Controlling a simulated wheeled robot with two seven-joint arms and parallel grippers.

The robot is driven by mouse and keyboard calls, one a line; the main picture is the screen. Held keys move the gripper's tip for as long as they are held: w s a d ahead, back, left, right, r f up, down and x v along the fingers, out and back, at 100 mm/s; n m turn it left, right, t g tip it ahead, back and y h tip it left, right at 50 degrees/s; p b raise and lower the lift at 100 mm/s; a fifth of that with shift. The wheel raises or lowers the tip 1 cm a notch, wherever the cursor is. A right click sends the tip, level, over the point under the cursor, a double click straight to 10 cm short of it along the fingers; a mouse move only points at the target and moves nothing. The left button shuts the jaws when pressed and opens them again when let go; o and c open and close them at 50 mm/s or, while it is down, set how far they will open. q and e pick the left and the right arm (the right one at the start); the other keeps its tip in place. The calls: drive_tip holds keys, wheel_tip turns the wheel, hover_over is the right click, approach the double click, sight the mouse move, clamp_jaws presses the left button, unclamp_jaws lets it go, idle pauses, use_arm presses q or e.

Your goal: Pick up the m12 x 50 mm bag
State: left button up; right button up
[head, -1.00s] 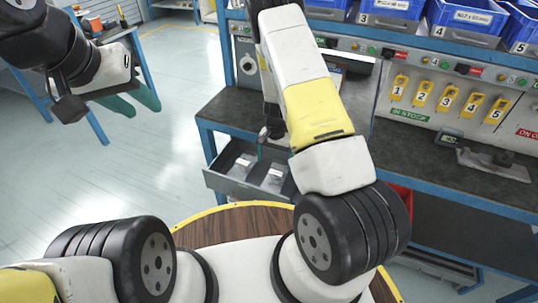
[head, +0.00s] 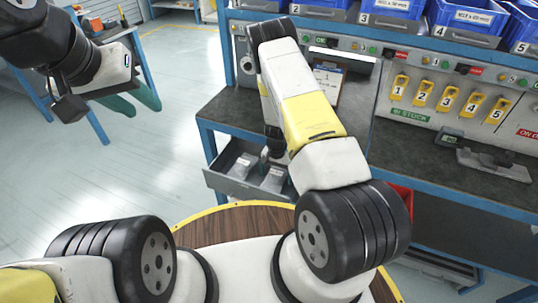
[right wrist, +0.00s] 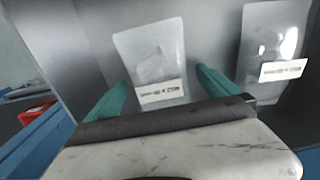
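Two clear bags with white labels lie in an open grey drawer (head: 214,181) at the bench's left end. In the right wrist view one bag (right wrist: 150,50) lies between the teal fingers of my right gripper (right wrist: 161,78), which is open. The other bag (right wrist: 272,40) lies to its right, outside the fingers. The label print is too small to read, so I cannot tell which is the m12 x 50 mm bag. In the head view these are the right bag (head: 273,180) and left bag (head: 243,164); the right fingers are hidden there. My left gripper (head: 140,98) is empty, its teal fingers apart.
The dark bench top (head: 400,150) lies right of the drawer, with a grey device (head: 495,165) on it. Blue bins (head: 465,18) and yellow numbered tags (head: 447,99) are behind. A red container (head: 402,197) is under the bench. A clipboard (head: 328,82) is on the back panel.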

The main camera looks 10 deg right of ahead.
drive_tip(key=c, duration=1.8)
drive_tip(key=shift+c, duration=0.6)
drive_tip(key=shift+r, duration=0.15)
